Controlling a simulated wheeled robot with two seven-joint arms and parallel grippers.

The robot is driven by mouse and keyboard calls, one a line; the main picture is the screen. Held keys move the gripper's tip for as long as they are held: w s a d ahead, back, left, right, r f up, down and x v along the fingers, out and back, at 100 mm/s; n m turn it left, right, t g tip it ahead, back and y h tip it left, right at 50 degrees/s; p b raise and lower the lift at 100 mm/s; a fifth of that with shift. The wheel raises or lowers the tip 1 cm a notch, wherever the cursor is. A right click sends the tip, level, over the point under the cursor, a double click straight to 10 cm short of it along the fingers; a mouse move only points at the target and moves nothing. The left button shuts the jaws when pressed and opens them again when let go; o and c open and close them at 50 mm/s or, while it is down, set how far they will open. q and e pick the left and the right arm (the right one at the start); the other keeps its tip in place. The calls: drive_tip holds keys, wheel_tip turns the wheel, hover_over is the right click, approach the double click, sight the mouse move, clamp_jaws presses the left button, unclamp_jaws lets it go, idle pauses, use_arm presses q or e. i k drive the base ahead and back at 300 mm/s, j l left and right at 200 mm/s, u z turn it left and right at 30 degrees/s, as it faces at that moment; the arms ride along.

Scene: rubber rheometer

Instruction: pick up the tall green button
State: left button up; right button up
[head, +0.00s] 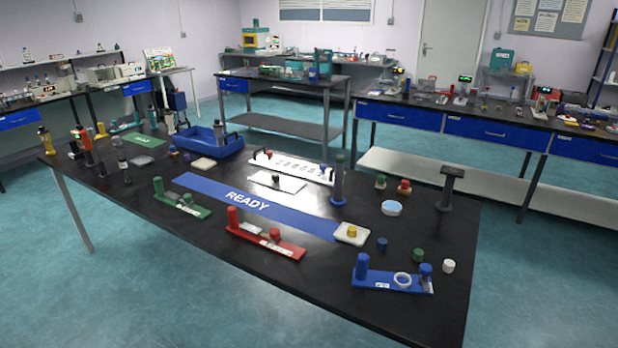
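Several green pieces are on the black table. A green upright cylinder (158,187) stands at the left end of a green board (196,209), left of the middle. A short green cylinder (418,255) stands alone at the right. The frame does not settle which one is called the tall green button; the cylinder on the green board looks the tallest of these three. Neither of my grippers is in view.
A red board (285,247) and a blue board (408,284) carry upright pieces nearby. A blue READY strip (290,219) crosses the table (130,220). A tall dark post (338,185) and a dark stand (448,187) rise behind. A blue tray (205,147) is at the back left.

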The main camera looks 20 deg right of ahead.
sight(418, 254)
drive_tip(key=z, duration=1.3)
